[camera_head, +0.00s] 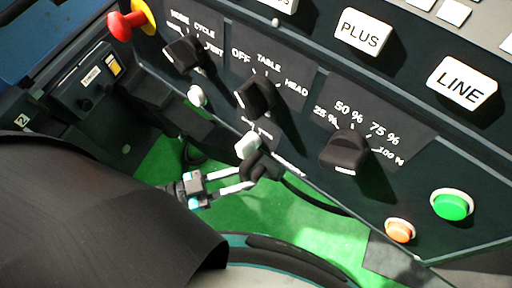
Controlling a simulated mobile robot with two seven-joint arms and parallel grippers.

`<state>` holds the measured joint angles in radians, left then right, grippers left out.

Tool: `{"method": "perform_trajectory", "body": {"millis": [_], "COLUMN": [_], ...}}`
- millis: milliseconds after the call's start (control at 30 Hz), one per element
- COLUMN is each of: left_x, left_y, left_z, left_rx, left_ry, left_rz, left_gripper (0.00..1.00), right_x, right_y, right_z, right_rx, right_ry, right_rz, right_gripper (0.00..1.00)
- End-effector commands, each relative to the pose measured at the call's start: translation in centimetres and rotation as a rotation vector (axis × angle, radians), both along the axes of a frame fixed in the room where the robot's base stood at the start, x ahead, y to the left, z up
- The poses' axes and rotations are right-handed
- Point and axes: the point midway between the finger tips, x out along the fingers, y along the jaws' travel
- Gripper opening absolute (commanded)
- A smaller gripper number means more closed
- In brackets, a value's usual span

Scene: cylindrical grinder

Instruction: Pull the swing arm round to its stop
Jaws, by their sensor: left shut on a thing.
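A dark control panel (298,122) with knobs and lit keys fills the upper right of the head view. I take it to be carried by the swing arm, but no separate arm or stop can be made out. My left gripper (256,170) reaches in from the left to the panel's lower edge. Its two pale fingers end in dark tips, shut on a part there, beside a small white knob (247,145). The tips hide most of what they hold. My right gripper is not in view.
Black rotary knobs (345,150) stick out from the panel near my left gripper. A red knob (126,24) is at the upper left. Green (452,205) and orange (400,230) buttons are at the lower right. A green surface (310,232) lies below.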

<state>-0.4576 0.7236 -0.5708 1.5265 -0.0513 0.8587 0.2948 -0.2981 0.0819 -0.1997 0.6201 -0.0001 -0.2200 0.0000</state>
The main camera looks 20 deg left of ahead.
Motion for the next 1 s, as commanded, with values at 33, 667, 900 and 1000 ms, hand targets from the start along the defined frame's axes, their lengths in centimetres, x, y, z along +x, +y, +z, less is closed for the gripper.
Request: {"method": "perform_trajectory", "body": {"millis": [33, 667, 900, 1000], "left_x": [-1.1, -2.1, -2.0, -1.9], "left_y": [-0.1, 0.6, 0.7, 0.7], "left_z": [-0.3, -0.4, -0.4, -0.3], "left_rx": [0.001, 0.001, 0.002, 0.001], "left_ry": [0.011, 0.015, 0.013, 0.011], "left_rz": [-0.018, -0.033, -0.032, -0.031], "left_gripper": [0.00, 0.00, 0.54, 0.62], "right_x": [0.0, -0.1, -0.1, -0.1], "right_y": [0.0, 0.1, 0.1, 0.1], "right_z": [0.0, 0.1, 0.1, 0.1], "right_rx": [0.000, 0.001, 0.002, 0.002], "right_ry": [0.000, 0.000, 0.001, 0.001], "right_rz": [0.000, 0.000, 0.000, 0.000], "right_gripper": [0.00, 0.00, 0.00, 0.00]}}
